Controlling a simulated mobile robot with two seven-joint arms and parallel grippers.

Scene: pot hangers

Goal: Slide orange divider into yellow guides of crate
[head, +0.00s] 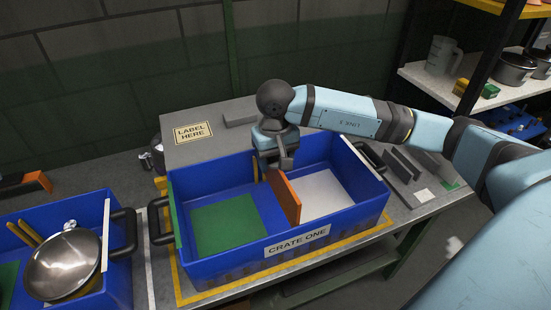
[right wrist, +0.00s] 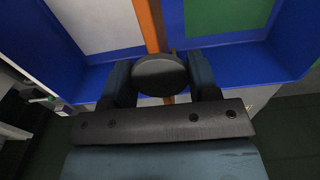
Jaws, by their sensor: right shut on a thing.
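The blue crate (head: 215,252) labelled CRATE ONE stands on the bench. The orange divider (head: 285,198) stands upright inside it, between a green floor panel and a white one. A yellow guide (head: 255,170) shows at the back wall, left of the divider; I see no guide at the front wall. My right gripper (head: 282,160) is shut on the divider's rear upper part, near the back wall. In the right wrist view the divider (right wrist: 149,22) runs between the fingers, partly hidden by a dark round part. Whether it sits in the guides I cannot tell. My left gripper is out of view.
A second blue crate (head: 118,260) at the left holds a metal bowl (head: 62,265). Dark handles (head: 371,155) stick out from the crate's sides. Grey slabs (head: 400,165) lie to the right. A shelf with pots (head: 515,68) stands at the upper right.

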